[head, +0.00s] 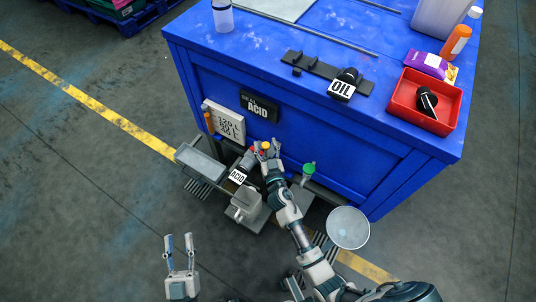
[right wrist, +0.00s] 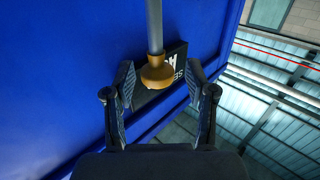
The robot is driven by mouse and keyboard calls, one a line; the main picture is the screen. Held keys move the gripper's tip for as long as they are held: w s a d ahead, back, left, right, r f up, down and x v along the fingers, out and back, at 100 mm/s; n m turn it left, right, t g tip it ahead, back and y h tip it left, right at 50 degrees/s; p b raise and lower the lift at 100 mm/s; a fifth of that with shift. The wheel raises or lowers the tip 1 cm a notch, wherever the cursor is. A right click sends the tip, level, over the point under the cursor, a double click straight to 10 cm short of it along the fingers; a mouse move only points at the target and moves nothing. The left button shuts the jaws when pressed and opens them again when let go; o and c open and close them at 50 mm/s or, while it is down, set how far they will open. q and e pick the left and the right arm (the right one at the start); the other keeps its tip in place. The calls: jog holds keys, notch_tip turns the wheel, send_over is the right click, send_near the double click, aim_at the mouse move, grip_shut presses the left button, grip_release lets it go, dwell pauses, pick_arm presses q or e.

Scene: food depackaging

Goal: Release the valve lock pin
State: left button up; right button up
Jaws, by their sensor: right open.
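A brass-orange knob on a grey rod (right wrist: 156,72), which looks like the lock pin, sits between the fingers of my right gripper (right wrist: 160,90) in the right wrist view. The fingers stand apart on both sides of it, with gaps visible. In the head view, my right gripper (head: 270,149) is at the blue cabinet's front, by a small yellow-orange knob (head: 264,146). My left gripper (head: 179,246) is open and empty above the floor, at the lower left.
The blue cabinet (head: 310,165) bears an OIL-tagged handle (head: 347,80) and a red bin (head: 397,111) on top. A green knob (head: 309,168) is right of my right gripper. A round pale container (head: 348,228) stands at the lower right.

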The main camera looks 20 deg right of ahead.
jog(key=s+a, duration=0.1)
jog(key=s, duration=1)
jog(key=shift+a, duration=0.25)
jog(key=shift+s, duration=0.1)
